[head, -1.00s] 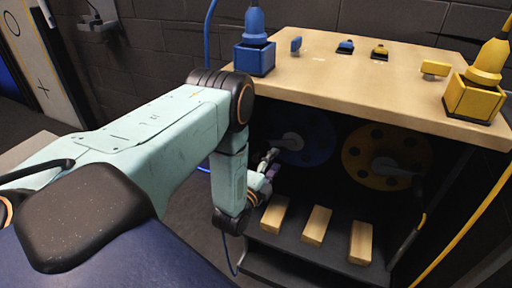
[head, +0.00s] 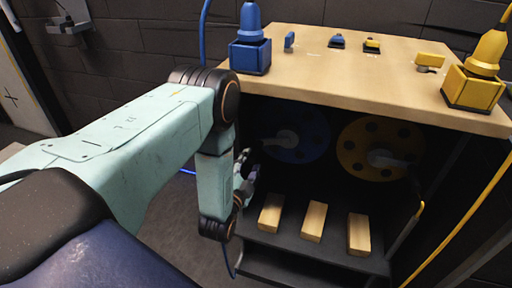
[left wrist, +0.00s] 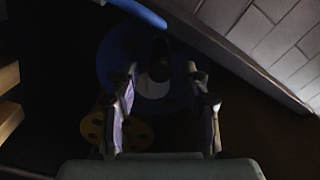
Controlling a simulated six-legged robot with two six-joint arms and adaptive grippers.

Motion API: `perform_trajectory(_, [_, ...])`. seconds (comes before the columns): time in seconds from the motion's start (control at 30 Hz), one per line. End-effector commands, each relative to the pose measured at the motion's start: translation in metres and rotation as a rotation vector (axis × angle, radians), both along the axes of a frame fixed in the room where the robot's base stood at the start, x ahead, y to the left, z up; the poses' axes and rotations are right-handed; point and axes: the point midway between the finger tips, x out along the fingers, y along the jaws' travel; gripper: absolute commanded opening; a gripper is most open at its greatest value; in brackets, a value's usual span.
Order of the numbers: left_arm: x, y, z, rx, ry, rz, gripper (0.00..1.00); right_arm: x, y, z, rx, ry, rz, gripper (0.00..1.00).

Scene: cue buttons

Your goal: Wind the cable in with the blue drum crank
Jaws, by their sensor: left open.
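The blue drum (head: 305,135) sits on the left inside the dark bay under the wooden top. Its pale grey crank (head: 282,138) points left from the hub. My left gripper (head: 246,172) is open and empty, to the left of and below the crank, apart from it in the head view. In the left wrist view, my left gripper's two fingers (left wrist: 162,92) are spread, with the blue drum (left wrist: 118,62) and a pale part at its hub beyond them. That view is dark, so the crank's handle is hard to make out. My right gripper is not in view.
The yellow drum (head: 362,148) with its own crank is right of the blue one. Several wooden blocks (head: 313,222) lie on the shelf below. Blue (head: 250,52) and yellow (head: 474,86) connector housings and small buttons stand on the wooden top (head: 350,88).

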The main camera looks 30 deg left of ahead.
Motion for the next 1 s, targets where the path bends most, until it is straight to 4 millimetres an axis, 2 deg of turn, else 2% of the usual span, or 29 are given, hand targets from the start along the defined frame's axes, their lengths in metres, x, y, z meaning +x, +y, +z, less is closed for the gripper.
perform_trajectory(0.17, [0.016,0.004,-0.001,-0.006,-0.006,0.002,0.47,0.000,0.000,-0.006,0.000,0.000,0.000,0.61])
perform_trajectory(0.4, [0.053,0.015,-0.001,-0.005,-0.007,0.001,0.47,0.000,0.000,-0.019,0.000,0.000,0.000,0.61])
perform_trajectory(0.53, [0.067,0.019,-0.001,-0.005,-0.004,0.001,0.47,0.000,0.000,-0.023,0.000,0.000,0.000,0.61])
perform_trajectory(0.7, [0.075,0.022,0.000,-0.005,-0.002,0.000,0.47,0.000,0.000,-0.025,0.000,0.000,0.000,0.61])
perform_trajectory(0.93, [0.075,0.022,0.000,-0.005,-0.002,0.000,0.47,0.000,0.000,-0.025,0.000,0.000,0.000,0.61])
perform_trajectory(1.0, [0.075,0.022,0.000,-0.005,-0.002,0.000,0.42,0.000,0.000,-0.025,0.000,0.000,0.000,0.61])
